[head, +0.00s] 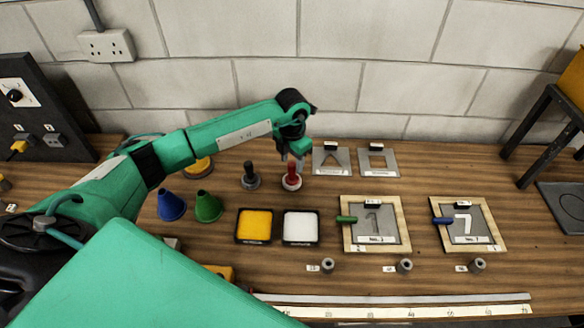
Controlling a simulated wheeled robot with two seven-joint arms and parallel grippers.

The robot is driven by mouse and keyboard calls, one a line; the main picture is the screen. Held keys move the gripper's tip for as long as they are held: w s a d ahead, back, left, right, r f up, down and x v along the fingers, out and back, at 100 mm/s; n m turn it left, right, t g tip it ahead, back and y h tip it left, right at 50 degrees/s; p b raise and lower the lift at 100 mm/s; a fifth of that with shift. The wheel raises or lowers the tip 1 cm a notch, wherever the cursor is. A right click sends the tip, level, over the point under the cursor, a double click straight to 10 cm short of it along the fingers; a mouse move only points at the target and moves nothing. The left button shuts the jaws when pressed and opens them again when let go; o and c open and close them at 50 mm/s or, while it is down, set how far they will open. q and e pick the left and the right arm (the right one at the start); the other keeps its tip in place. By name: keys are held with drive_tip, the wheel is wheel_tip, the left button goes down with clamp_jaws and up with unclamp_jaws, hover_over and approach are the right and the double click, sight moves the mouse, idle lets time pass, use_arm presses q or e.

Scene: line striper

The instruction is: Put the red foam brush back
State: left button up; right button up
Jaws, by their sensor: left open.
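The red foam brush (291,178) stands upright on the wooden table, on or in a round base that I cannot make out clearly. A similar dark handle (250,177) on a round base stands just to its left. My left gripper (297,160) is open and points down right at the top of the red brush. The fingers are small and partly hidden, so I cannot tell whether they touch or surround the handle. My right gripper is out of view.
A yellow pad (255,226) and a white pad (300,227) lie in front. Blue (171,205) and green (208,207) cones stand left. Two stencil plates (331,161) lie behind; two framed number stencils (375,245) lie right. Small grey cylinders (404,266) and a ruler (400,311) are near the front.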

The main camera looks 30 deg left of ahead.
use_arm(q)
wheel_tip(320, 180, up, 8)
drive_tip(key=b, duration=0.3)
drive_tip(key=shift+r, duration=0.55)
